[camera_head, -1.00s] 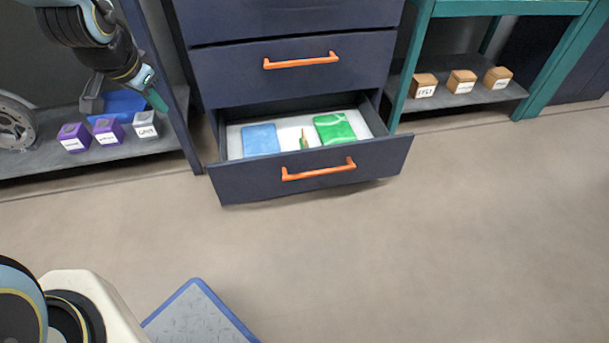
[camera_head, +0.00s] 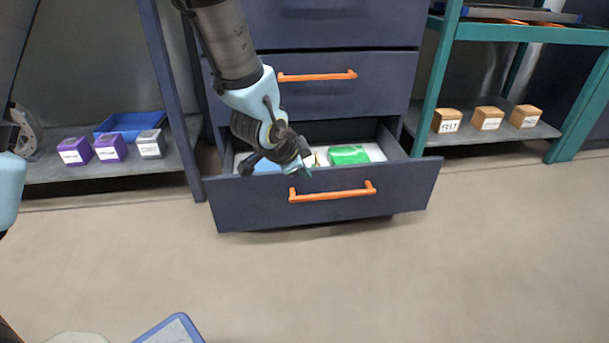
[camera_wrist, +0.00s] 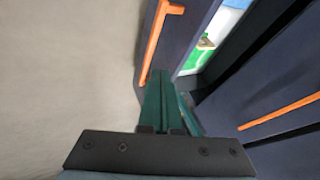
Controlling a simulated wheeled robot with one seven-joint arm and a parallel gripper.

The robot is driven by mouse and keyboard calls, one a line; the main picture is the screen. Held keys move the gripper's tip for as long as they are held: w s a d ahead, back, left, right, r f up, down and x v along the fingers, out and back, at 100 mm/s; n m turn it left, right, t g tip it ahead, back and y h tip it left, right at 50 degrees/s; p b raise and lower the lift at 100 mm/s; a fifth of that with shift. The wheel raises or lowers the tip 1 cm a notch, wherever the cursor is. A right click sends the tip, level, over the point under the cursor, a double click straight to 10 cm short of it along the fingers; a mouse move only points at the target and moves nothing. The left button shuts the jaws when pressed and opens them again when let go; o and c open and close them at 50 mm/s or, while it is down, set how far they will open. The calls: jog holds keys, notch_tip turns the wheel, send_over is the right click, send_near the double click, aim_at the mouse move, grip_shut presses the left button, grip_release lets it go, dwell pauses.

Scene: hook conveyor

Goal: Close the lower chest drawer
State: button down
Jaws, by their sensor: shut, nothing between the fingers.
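The lower chest drawer (camera_head: 400,197) is pulled out, dark blue with an orange handle (camera_head: 332,193). Its white interior holds a green packet (camera_head: 348,154), and a blue item is mostly hidden behind my arm. My gripper (camera_head: 306,172) is shut and empty, in front of or over the drawer's front panel, left of the handle's middle. The wrist view shows the green fingers (camera_wrist: 166,100) together near the drawer's front panel and its orange handle (camera_wrist: 160,40). I cannot tell whether the fingers touch the panel.
The drawer above (camera_head: 380,85) is shut, with its own orange handle. A left shelf holds a blue bin (camera_head: 130,124) and purple and grey boxes. A teal-framed rack on the right holds orange-brown boxes (camera_head: 488,118). The floor (camera_head: 400,280) before the drawer is clear.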

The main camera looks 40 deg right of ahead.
aim_at(315, 176)
jog(key=b+x, duration=0.1)
jog(key=x, duration=0.2)
jog(key=w+b+x, duration=0.1)
jog(key=b+x, duration=0.1)
jog(key=x, duration=0.1)
jog(key=w+b+x, duration=0.1)
jog(key=x, duration=0.2)
jog(key=shift+s+d+r, duration=0.1)
jog(key=shift+d+r, duration=0.05)
jog(key=shift+r, duration=0.25)
jog(key=shift+w+d+r+b, duration=0.15)
jog(key=shift+w+d+b, duration=0.2)
jog(key=shift+w+d, duration=0.25)
jog(key=shift+w, duration=0.15)
